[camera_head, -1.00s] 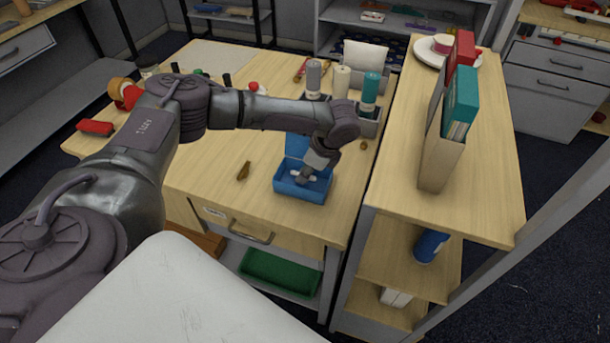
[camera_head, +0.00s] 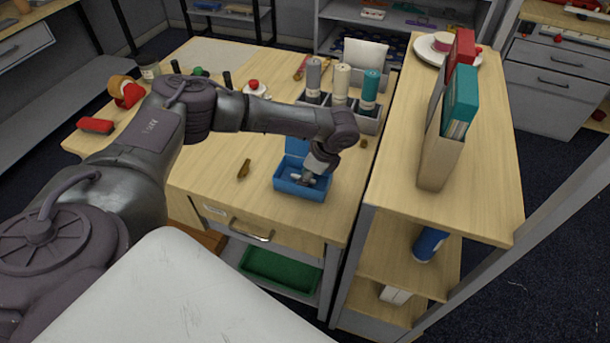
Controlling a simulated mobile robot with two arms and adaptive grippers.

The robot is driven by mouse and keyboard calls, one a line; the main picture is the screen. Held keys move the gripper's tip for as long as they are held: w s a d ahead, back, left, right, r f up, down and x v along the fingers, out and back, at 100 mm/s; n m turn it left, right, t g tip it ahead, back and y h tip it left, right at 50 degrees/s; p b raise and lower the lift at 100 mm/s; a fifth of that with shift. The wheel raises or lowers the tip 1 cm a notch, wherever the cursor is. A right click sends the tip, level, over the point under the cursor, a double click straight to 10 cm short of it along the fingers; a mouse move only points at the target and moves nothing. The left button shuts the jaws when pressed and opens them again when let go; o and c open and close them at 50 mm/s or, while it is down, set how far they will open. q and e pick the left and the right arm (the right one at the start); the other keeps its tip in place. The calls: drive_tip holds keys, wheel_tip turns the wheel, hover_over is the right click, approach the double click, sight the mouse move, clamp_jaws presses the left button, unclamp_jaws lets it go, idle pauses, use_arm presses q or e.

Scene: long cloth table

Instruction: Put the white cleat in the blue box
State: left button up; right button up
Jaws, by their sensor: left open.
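The blue box (camera_head: 296,192) stands open on the wooden table near its front right corner, with its lid raised at the back. My left gripper (camera_head: 309,180) points down into the box from above and is open. A small white piece, apparently the white cleat (camera_head: 296,178), shows inside the box beside the fingers. The gripper partly hides it, and I cannot tell whether they touch. My right gripper is not in view.
A grey holder with several bottles (camera_head: 341,95) stands behind the box. A brown piece (camera_head: 244,169) lies left of it. A taller shelf with upright books (camera_head: 459,105) borders the table on the right.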

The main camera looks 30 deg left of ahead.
use_arm(q)
drive_tip(key=b+v, duration=0.2)
drive_tip(key=v, duration=1)
drive_tip(key=shift+d, duration=0.1)
